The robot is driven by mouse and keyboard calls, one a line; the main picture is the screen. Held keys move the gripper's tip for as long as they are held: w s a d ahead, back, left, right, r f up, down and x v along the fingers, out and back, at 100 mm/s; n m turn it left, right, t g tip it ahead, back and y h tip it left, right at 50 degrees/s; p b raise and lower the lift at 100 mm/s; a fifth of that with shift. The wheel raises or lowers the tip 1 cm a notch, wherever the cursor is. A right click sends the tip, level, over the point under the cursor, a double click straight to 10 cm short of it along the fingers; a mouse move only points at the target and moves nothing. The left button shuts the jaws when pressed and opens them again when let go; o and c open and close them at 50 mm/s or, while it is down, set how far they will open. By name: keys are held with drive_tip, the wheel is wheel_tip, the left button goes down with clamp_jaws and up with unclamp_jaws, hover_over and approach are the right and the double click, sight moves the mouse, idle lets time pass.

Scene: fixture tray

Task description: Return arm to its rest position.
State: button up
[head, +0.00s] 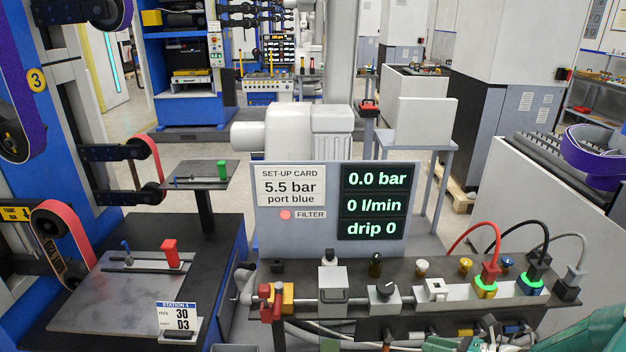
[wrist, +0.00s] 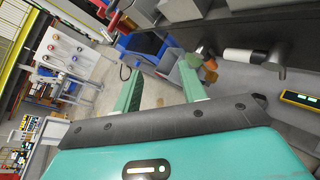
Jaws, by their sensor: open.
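My gripper (wrist: 158,78) shows in the wrist view with its two green fingers apart and nothing between them. Past the fingertips, lower and farther off, are a pale floor and a blue box-like unit (wrist: 140,45). In the head view only teal parts of my arm show at the bottom right edge; the fingers cannot be made out there. The arm's whole pose is hidden.
In the head view a fixture bench (head: 410,270) carries fittings and red, black and grey hoses. A display panel (head: 300,240) stands behind it, reading 0.0 bar, 0 l/min, drip 0. A belt-sander station (head: 75,315) is at left. Open floor lies behind.

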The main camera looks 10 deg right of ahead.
drive_tip(key=s+a+r+n+g+h, duration=0.2)
drive_tip(key=a+r+n+g+h, duration=0.15)
drive_tip(key=a+r+n, duration=0.4)
drive_tip(key=s+a+r+n+g+h, duration=0.2)
drive_tip(key=a+r+n+g, duration=0.4)
drive_tip(key=n, duration=0.3)
drive_tip(key=s+a+r+n+t+h, duration=0.2)
drive_tip(key=s+a+r+n+h, duration=0.1)
drive_tip(key=s+r+n, duration=0.2)
drive_tip(key=s+a+r+n+t+h, duration=0.3)
drive_tip(key=s+a+r+n, duration=0.1)
drive_tip(key=r+n, duration=0.5)
drive_tip(key=shift+s+n+t, duration=0.35)
drive_tip(key=shift+s+n, duration=0.25)
drive_tip(key=shift+n, duration=0.25)
drive_tip(key=shift+a, duration=0.1)
